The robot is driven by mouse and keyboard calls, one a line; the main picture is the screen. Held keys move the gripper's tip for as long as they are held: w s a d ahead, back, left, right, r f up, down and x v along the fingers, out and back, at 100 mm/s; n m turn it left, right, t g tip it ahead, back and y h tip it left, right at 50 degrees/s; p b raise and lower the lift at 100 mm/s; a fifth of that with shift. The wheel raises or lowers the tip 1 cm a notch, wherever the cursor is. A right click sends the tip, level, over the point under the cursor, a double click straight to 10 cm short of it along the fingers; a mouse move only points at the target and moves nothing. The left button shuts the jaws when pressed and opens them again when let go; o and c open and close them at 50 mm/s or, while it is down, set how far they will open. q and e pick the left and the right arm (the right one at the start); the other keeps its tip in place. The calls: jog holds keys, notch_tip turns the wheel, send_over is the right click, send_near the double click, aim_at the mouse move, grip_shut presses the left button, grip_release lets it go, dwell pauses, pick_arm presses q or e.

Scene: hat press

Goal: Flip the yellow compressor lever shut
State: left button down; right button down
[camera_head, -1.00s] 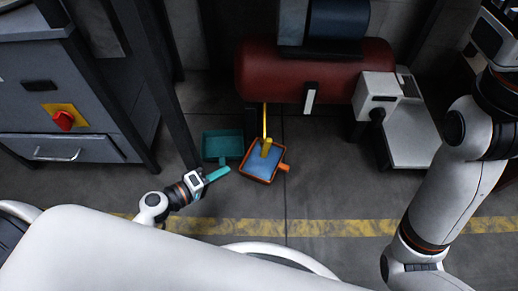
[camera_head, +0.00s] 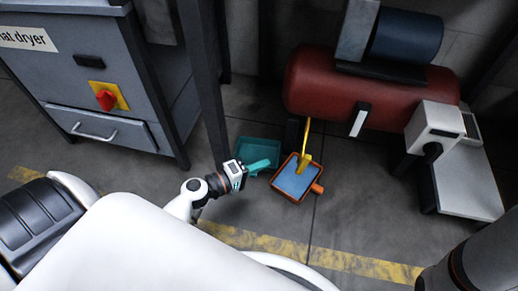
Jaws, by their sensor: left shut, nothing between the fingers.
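The red compressor tank (camera_head: 370,88) stands at the upper right. A thin yellow lever-like bar (camera_head: 306,145) runs from below the tank's left end down over an orange tray (camera_head: 317,188) with a blue inside. I cannot tell from this view whether the lever is open or shut. My left gripper (camera_head: 262,164) has teal fingers, closed together and empty. It points right, to the left of the yellow bar and apart from it in the picture, overlapping the front of a teal tray (camera_head: 262,147). Part of my right arm shows at the lower right; its gripper is out of view.
A grey cabinet marked "hat dryer" with a red knob (camera_head: 106,100) stands at left. A dark post (camera_head: 205,90) rises behind my left gripper. A white box (camera_head: 432,128) is at the tank's right. Floor in front, with a yellow stripe (camera_head: 350,262), is clear.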

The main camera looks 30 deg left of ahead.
aim_at(303, 162)
pick_arm(q)
jog(key=w+d+f+b, duration=0.1)
jog(key=w+d, duration=0.5)
jog(key=shift+w+d+f, duration=0.25)
jog(key=shift+w+d, duration=0.05)
jog(key=shift+d, duration=0.1)
